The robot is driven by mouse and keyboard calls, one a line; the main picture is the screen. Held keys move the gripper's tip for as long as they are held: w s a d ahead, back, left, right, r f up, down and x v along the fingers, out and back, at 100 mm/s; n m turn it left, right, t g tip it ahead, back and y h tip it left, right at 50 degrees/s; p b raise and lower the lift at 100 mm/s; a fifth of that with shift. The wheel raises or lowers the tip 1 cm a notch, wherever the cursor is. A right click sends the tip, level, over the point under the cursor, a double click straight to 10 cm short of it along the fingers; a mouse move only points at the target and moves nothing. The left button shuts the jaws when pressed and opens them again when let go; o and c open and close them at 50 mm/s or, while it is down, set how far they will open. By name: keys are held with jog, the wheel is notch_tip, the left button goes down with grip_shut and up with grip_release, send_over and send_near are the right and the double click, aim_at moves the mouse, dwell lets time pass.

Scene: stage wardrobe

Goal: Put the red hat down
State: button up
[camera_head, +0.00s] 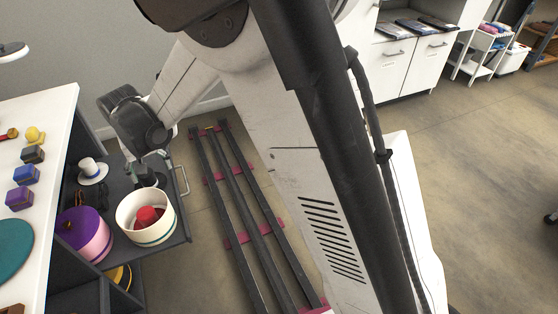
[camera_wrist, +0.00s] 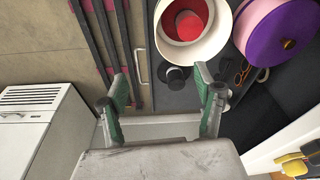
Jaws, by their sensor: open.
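The red hat (camera_head: 147,217) lies inside a round white box (camera_head: 128,236) in the open drawer. In the wrist view the red hat (camera_wrist: 188,25) shows within the white rim of the box (camera_wrist: 224,42). My gripper (camera_wrist: 160,80) is open, with its two fingers spread wide and nothing between them in its grasp. In the head view my gripper (camera_head: 143,163) hangs over the drawer, behind the white box and apart from the red hat.
A small dark hat-like thing (camera_wrist: 179,76) lies beside the white box. A white hat (camera_head: 92,169) and a purple round box (camera_head: 84,236) are left of it. A drawer handle (camera_head: 181,181) juts out at right. A white counter (camera_head: 42,120) with several small items stands left.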

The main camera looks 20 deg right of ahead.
jog(key=s+d+r+m+t, duration=0.1)
jog(key=s+d+r, duration=0.4)
jog(key=d+r, duration=0.3)
jog(key=s+d+r+t, duration=0.1)
jog(key=s+d+r, duration=0.3)
jog(key=d+r, duration=0.45)
jog(key=s+d+m+t, duration=0.1)
jog(key=s+d+t, duration=0.2)
jog(key=s+d, duration=1.2)
jog(key=s, duration=0.2)
jog(key=shift+s+f+h, duration=0.3)
jog(key=shift+f, duration=0.1)
notch_tip(320, 180, up, 14)
jog(key=p, duration=1.4)
jog(key=shift+r, duration=0.1)
